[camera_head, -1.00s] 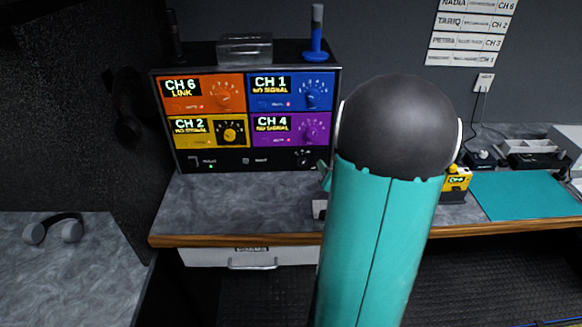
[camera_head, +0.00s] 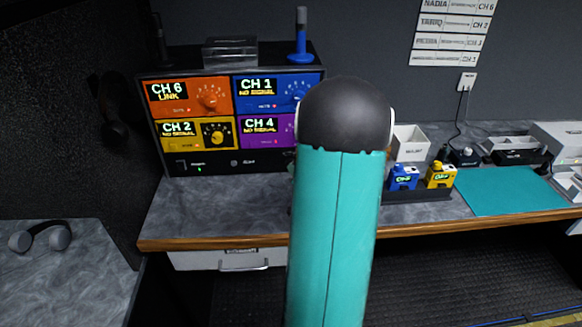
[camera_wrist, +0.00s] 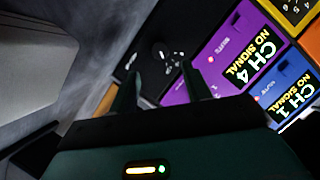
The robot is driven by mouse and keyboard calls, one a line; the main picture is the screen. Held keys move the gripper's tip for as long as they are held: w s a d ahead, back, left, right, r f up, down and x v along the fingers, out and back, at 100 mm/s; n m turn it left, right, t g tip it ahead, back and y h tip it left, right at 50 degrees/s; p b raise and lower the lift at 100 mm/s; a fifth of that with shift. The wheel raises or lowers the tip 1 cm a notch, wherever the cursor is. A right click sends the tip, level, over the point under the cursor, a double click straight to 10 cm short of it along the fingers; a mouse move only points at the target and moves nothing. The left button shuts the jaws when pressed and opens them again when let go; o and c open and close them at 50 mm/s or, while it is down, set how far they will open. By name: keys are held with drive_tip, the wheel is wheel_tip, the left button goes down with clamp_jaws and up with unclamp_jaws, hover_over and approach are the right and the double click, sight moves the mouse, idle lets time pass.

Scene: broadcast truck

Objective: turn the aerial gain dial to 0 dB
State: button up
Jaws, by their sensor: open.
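The receiver rack (camera_head: 240,165) stands on the bench, with orange, blue, yellow and purple channel panels above a black bottom strip. In the wrist view a small black dial (camera_wrist: 158,48) with white marks around it sits on that black strip, beside the purple CH 4 panel (camera_wrist: 182,92). I cannot read its label or its setting. My arm hides this dial in the head view. My gripper (camera_wrist: 160,88) is open, its two dark fingers pointing at the strip and the purple panel's edge. The dial shows beyond and between the fingertips; I see no contact.
A blue pack (camera_head: 403,178) and a yellow pack (camera_head: 440,175) stand in a dark holder right of my arm, with a white bin (camera_head: 409,144) behind. A blue antenna (camera_head: 301,35) and a clear box (camera_head: 230,51) top the rack. Headphones (camera_head: 40,235) lie at left.

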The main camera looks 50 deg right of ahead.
drive_tip(key=x, duration=0.7)
drive_tip(key=shift+w, duration=0.15)
drive_tip(key=c, duration=1)
